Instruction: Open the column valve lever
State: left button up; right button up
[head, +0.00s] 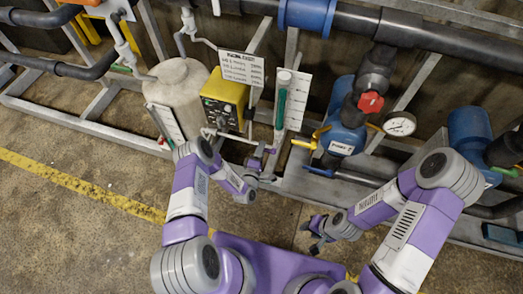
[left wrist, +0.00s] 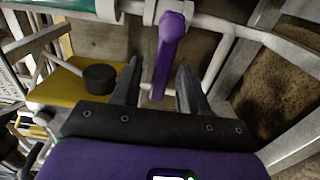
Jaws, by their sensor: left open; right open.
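The purple valve lever (left wrist: 168,55) hangs from a white pipe in the left wrist view, with its lower end between the two dark fingers of my left gripper (left wrist: 158,70). The fingers are apart, with visible gaps on both sides of the lever. In the head view the lever (head: 261,151) is small, below the column with green liquid (head: 281,108). My left gripper (head: 262,177) is just below it, its fingertips hard to make out. My right gripper (head: 314,238) is open and empty, low in the middle, away from the lever.
A yellow control box (head: 224,99) and a grey-white tank (head: 178,97) stand left of the column. A blue pump (head: 343,135) with a yellow handle (head: 303,144), a red knob (head: 370,103) and a gauge (head: 400,123) are to the right. The floor at left is clear.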

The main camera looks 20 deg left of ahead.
pick_arm(q)
jog(key=shift+w, duration=0.3)
grip_shut()
